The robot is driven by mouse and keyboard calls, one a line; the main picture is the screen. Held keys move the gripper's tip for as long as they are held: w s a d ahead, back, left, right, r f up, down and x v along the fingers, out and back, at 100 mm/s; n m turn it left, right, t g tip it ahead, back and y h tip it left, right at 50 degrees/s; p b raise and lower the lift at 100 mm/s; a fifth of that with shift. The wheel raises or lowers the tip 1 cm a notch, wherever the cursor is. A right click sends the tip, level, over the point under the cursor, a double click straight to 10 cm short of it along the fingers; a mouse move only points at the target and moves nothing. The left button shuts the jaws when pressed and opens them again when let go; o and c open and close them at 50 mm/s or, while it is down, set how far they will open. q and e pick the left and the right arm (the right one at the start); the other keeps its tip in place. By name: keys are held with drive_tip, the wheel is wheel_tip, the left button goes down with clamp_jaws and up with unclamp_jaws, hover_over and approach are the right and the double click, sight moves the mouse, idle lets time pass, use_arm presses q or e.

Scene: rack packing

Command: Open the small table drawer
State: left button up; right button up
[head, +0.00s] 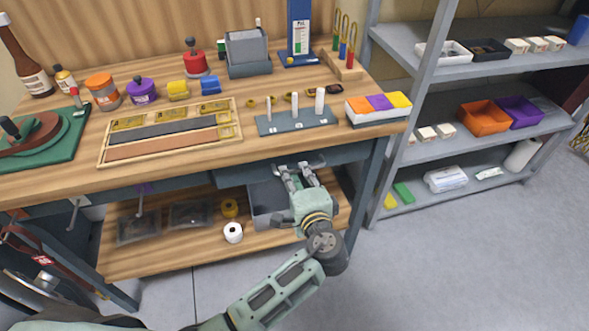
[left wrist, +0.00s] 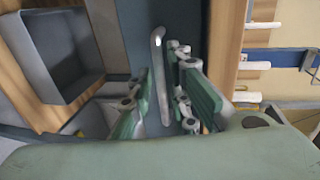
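The small table drawer (head: 238,174) has a dark blue-grey front under the right part of the wooden tabletop. In the head view it looks shut or nearly so. Its silver bar handle (left wrist: 157,70) shows in the left wrist view, standing out from the drawer front (left wrist: 138,25). My left gripper (head: 300,172) is at the handle. It also shows in the left wrist view (left wrist: 158,92), with its fingers apart on either side of the bar. Small gaps show between bar and fingers, so I cannot see a grip. My right gripper is not in view.
Below the drawer, a grey bin (head: 265,205) and tape rolls (head: 233,232) stand on the wooden lower shelf (head: 170,255). Above, a peg rack (head: 295,120) and a coloured-top box (head: 378,108) sit near the table edge. A grey shelf unit (head: 440,150) stands at right. The floor in front is clear.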

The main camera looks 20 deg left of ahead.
use_arm(q)
drive_tip(key=shift+x, duration=1.35)
drive_tip(key=shift+d+f, duration=0.1)
clamp_jaws()
